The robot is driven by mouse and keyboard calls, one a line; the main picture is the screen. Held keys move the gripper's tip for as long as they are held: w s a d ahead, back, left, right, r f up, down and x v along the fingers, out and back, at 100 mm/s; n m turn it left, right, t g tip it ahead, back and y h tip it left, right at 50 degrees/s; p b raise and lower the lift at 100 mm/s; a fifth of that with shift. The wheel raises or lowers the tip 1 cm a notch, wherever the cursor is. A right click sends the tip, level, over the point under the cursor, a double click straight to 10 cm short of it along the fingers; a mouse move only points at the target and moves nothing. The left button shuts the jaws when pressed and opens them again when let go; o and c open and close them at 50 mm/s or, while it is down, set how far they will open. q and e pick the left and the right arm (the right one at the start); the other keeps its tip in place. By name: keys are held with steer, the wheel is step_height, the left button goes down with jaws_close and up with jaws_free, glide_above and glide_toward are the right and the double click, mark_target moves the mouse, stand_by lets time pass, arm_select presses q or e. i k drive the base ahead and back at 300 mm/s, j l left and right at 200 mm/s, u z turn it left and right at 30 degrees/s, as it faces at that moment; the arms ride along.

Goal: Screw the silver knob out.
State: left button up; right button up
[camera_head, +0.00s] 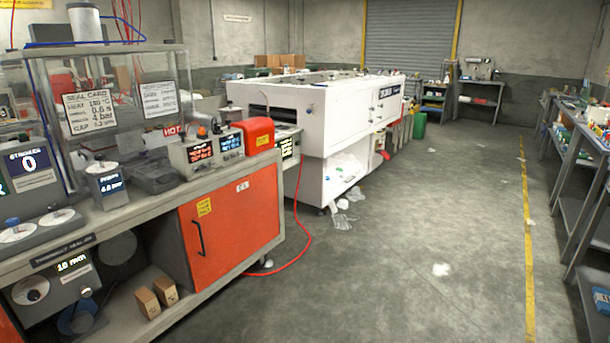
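No gripper of mine shows in the head view. I cannot tell for certain which part is the silver knob. A pale grey round cap (101,168) sits on top of a small box with a lit display (110,184), on the workbench at the left. A light round dial (30,291) is on the front of another unit with a lit display, below the bench top. Its details are too small to tell. Nothing touches either of them.
The workbench (150,209) carries a clear guarded press, control boxes (205,152) and an orange-red cabinet door (230,222). A red hose (304,215) runs across the floor. A white machine (340,115) stands behind. The grey floor (400,270) is mostly open; shelves (585,170) line the right.

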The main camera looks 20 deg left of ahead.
mark_target(86, 292)
steer(key=i+j+u, duration=0.1)
steer(key=i+u, duration=0.25)
steer(key=i, duration=0.3)
steer(key=i+u, duration=0.3)
steer(key=i, duration=1.8)
steer(key=i+u, duration=0.1)
steer(key=u, duration=0.3)
steer(key=l+u, duration=0.1)
steer(key=u, duration=0.35)
steer(key=i+l+u, duration=0.1)
steer(key=u, duration=1.45)
